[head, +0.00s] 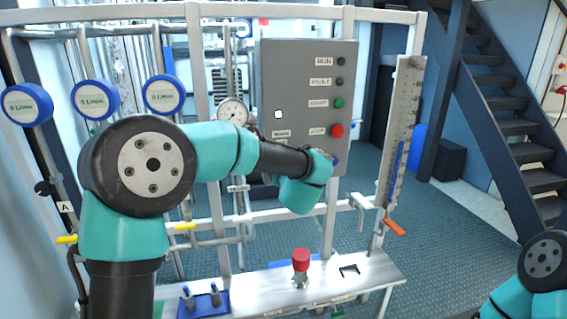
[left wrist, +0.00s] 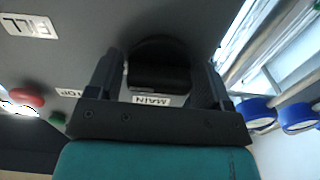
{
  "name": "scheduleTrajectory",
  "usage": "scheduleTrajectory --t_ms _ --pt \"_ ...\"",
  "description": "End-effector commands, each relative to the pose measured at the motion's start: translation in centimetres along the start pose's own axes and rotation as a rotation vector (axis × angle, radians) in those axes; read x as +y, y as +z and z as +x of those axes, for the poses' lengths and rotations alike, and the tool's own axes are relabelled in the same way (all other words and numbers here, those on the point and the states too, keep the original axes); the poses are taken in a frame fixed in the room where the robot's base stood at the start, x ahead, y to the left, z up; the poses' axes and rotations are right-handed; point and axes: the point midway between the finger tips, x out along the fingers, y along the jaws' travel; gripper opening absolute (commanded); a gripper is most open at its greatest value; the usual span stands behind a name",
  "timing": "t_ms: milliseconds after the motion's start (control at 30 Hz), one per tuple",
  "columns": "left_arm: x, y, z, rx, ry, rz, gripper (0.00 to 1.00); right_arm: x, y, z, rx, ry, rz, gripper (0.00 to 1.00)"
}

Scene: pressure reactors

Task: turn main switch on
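The grey control panel (head: 300,75) stands in the middle of the head view. A small MAIN label (head: 282,134) shows low on it, just above my left arm's wrist, which hides the switch there. In the left wrist view the black main switch knob (left wrist: 158,76) sits on the panel above an upside-down MAIN label (left wrist: 151,100). My left gripper (left wrist: 160,62) is open, with one finger on each side of the knob. Narrow gaps seem to show beside the knob; contact is unclear. My right arm shows at the lower right corner, but its gripper is out of view.
A red stop button (head: 337,131) and a green start button (head: 339,103) are on the panel's right side. Blue round gauges (head: 96,99) hang at the left. A red knob (head: 301,257) stands on the metal bench (head: 375,272) below.

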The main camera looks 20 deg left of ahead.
Motion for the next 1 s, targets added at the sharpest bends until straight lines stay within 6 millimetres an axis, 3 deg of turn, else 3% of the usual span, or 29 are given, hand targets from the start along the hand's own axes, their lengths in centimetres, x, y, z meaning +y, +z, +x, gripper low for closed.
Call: scheduleTrajectory --t_ms 133,567,1000 --pt "0.0 0.0 0.0 0.000 0.000 -0.001 0.87 0.0 0.0 0.0 0.000 0.000 0.000 0.43" --pt "0.1 -0.1 -1.0 0.000 0.002 -0.002 0.87 0.0 0.0 0.0 0.000 0.000 0.000 0.43" --pt "0.1 -0.1 -8.7 0.002 0.004 -0.001 0.87 0.0 0.0 0.0 0.000 0.000 0.000 0.43"
